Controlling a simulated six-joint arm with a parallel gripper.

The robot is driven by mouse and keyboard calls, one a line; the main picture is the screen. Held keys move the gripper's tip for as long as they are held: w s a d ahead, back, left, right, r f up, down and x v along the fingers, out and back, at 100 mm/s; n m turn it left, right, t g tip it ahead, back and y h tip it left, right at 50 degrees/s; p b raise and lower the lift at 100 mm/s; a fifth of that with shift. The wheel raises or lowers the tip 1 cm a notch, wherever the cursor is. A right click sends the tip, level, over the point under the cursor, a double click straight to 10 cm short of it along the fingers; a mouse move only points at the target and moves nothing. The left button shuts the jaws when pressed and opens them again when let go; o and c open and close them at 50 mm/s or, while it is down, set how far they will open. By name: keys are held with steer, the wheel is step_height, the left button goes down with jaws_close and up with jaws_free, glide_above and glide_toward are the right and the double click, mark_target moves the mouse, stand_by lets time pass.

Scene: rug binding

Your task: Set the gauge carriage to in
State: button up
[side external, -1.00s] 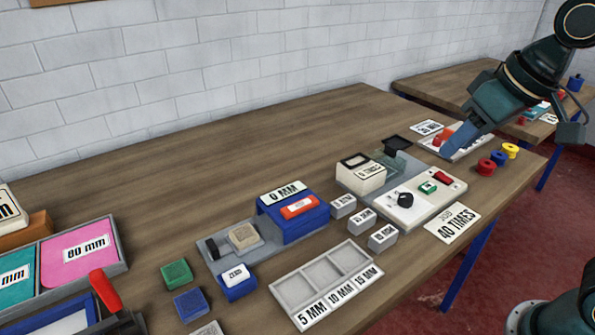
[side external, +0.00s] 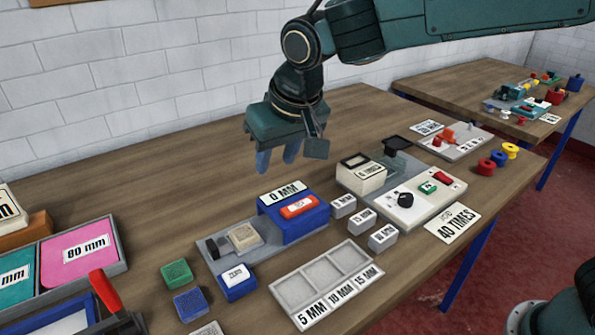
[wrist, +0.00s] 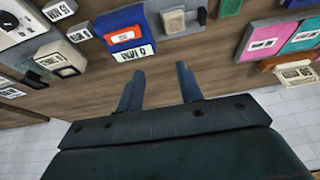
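The gauge has a grey base (side external: 230,252), a blue housing (side external: 300,222) marked 0 MM with a red label on its front, a beige block (side external: 243,238) and a black handle piece (side external: 217,247) at its left end. I cannot tell for sure which part is the carriage. The beige block sits on the base to the left of the housing, apart from it; it also shows in the wrist view (wrist: 174,20). My gripper (side external: 278,160) hangs above and behind the gauge, fingers down, open and empty. In the wrist view the fingers (wrist: 160,72) are apart with bare table between them.
A blue ZERO block (side external: 237,283), a green block (side external: 176,273) and another blue block (side external: 190,304) lie in front. A three-pocket tray (side external: 325,285) and small grey blocks (side external: 362,219) stand nearby. A counter device (side external: 362,176) is to the right. Table behind the gauge is clear.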

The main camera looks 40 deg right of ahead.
glide_toward(212, 245)
steer(key=v, duration=0.5)
steer(key=shift+w+a+f, duration=0.15)
steer(key=shift+a+f, duration=0.05)
steer(key=shift+f, duration=0.1)
steer(key=shift+x, duration=6.8)
steer(key=shift+d, duration=0.2)
jaws_close()
